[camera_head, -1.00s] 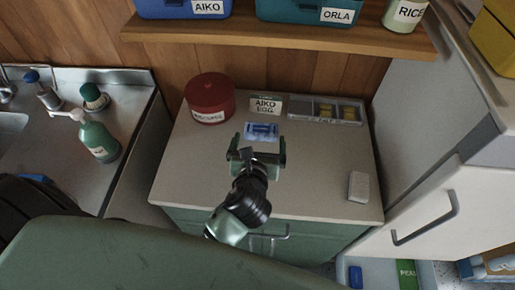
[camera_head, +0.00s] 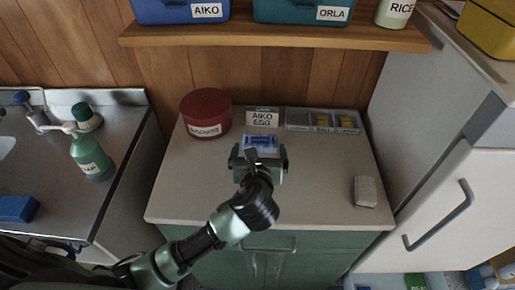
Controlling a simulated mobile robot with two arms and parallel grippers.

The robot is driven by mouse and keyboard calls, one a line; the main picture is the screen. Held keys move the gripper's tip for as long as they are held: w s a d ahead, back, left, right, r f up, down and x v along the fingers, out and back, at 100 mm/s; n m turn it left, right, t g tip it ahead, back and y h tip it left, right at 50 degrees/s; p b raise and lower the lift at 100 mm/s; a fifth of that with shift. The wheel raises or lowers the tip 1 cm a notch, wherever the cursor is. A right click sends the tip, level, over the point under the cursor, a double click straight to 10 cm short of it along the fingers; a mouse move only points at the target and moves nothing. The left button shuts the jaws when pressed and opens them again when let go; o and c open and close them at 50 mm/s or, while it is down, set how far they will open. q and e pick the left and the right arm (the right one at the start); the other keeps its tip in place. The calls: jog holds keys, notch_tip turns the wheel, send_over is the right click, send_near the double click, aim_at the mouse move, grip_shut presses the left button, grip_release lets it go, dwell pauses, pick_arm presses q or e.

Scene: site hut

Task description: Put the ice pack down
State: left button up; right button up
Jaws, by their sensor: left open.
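The ice pack (camera_head: 261,141), a small blue and pale pack, appears to lie on the worktop (camera_head: 320,180) in front of the AIKO EGG card. My left gripper (camera_head: 258,160) is open at the near side of the pack, its two fingers spread to either side. The gripper hides the pack's near part, and I cannot tell whether the fingers touch it. My right gripper is out of view.
A red round tin (camera_head: 205,115), the AIKO EGG card (camera_head: 262,117) and a divided tray (camera_head: 322,120) stand along the back. A pale block (camera_head: 365,191) lies at right. The worktop between is clear. A sink counter is left, a white fridge (camera_head: 450,200) right.

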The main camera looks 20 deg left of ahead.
aim_at(260, 139)
pick_arm(q)
jog(key=x, duration=0.5)
jog(key=shift+w+a, duration=0.1)
jog(key=shift+w, duration=0.3)
jog(key=shift+w+f, duration=0.1)
jog(key=shift+w, duration=0.1)
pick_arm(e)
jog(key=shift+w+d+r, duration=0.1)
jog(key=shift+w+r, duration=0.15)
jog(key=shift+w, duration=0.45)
pick_arm(q)
jog(key=c, duration=1.2)
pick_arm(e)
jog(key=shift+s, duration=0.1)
pick_arm(q)
notch_tip(260, 139, up, 20)
jog(key=p, duration=0.2)
jog(key=s+a+f+n+y, duration=0.1)
jog(key=s+f, duration=0.2)
jog(key=s, duration=0.6)
jog(key=s+f+n+g+y, duration=0.1)
jog(key=s+f, duration=0.3)
jog(key=s, duration=0.4)
jog(key=shift+s+a+f+n+y, duration=0.2)
jog(key=shift+s+a+n+y, duration=0.1)
jog(key=shift+s+a+y, duration=0.1)
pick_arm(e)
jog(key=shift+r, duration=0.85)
